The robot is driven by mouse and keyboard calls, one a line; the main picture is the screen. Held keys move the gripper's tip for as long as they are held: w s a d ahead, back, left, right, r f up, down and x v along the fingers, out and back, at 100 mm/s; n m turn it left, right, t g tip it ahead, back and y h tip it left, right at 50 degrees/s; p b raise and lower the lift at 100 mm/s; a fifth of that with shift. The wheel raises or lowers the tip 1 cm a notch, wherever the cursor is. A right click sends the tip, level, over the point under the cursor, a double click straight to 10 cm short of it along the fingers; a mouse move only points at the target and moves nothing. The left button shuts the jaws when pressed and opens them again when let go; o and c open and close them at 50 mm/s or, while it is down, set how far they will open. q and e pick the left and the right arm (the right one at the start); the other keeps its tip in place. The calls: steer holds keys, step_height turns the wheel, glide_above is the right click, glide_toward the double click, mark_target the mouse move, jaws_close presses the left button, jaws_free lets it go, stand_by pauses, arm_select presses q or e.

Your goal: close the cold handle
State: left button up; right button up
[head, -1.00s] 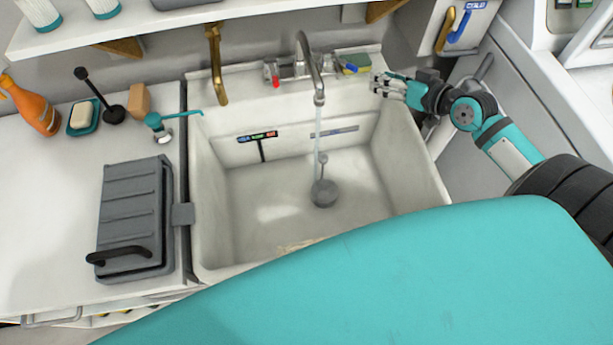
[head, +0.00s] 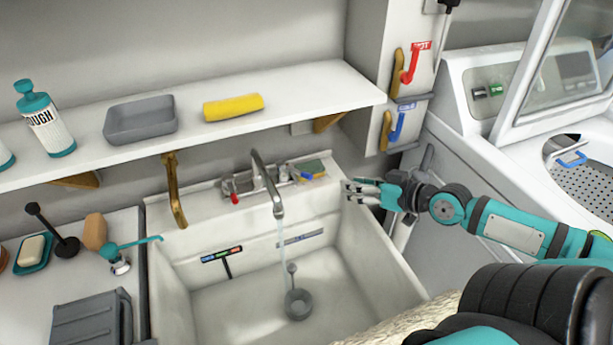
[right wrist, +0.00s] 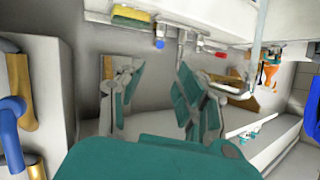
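The faucet (head: 266,180) stands at the back of the sink and water runs from its spout. Its small blue handle (head: 307,176) is on the right side and also shows in the right wrist view (right wrist: 160,43). Its small red handle (head: 235,198) is on the left. A larger blue lever (head: 398,126) with a blue label sits on the wall box, below a red one marked hot. My right gripper (head: 363,192) is at the sink's back right corner, right of the faucet and apart from it. In the right wrist view its fingers (right wrist: 158,98) are spread and empty. My left gripper is out of view.
A sponge (head: 312,167) lies behind the small blue handle. A shelf (head: 290,98) hangs above the sink. The red lever (head: 411,66) and brass handles are on the wall box. A white machine (head: 460,170) stands at the right.

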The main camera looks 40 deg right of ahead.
mark_target(307, 176)
steer(key=x, duration=1.6)
steer(key=shift+w+a+b, duration=0.1)
steer(key=shift+w+b, duration=0.05)
steer(key=shift+b, duration=0.25)
jaws_close()
